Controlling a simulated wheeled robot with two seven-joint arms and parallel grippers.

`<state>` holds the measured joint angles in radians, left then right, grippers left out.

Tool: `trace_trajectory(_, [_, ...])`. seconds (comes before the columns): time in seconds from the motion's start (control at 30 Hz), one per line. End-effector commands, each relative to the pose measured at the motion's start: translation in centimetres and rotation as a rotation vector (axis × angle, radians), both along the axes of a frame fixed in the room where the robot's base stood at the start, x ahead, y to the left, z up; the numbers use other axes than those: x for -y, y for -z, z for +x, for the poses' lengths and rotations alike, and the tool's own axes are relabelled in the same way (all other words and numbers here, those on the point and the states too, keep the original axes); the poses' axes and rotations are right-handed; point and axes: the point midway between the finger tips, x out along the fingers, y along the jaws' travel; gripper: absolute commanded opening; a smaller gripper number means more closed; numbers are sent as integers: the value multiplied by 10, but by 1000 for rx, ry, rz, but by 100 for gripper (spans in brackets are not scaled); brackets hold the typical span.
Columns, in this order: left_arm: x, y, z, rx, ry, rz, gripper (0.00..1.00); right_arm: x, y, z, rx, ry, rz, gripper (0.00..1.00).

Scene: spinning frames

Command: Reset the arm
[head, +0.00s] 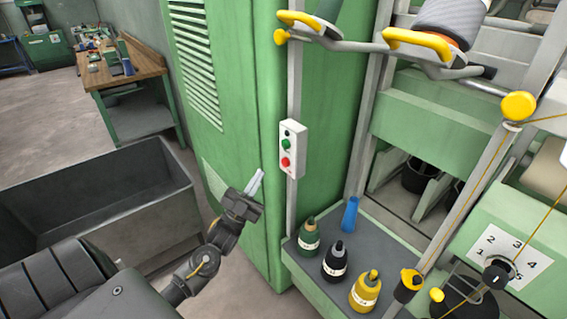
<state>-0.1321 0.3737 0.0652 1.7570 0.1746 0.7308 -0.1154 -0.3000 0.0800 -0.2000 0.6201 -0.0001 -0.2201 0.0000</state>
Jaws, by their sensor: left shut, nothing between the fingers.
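My left gripper (255,184) shows in the middle of the head view, with its pale fingers shut and nothing between them. It is in front of the green cabinet (228,100), to the lower left of a white control box (292,149) with a green and a red button. I cannot tell whether the fingertips touch the cabinet. My left arm reaches up to it from the lower left. My right gripper is not in view.
A grey shelf (385,252) at right holds green (309,238), black (334,262) and yellow (366,291) bottles and a blue item (350,214). A dark open bin (100,200) stands left. A workbench (122,82) is behind. A numbered dial plate (510,252) is far right.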

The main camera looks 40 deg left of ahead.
Motion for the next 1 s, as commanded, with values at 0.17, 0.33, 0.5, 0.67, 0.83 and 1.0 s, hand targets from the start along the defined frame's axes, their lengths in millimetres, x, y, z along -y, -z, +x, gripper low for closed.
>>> trace_trajectory(0.17, [0,0,0,0,0,0,0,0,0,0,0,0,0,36])
trace_trajectory(0.33, [0,0,0,0,0,0,0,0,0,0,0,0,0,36])
trace_trajectory(0.5, [0,0,0,0,0,0,0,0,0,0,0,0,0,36])
trace_trajectory(0.67, [-3,6,6,-44,-6,-16,0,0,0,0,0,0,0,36])
trace_trajectory(0.83, [-22,84,35,-323,-62,-74,0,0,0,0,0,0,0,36])
trace_trajectory(1.0, [-32,222,36,-707,-130,-154,0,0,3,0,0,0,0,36])
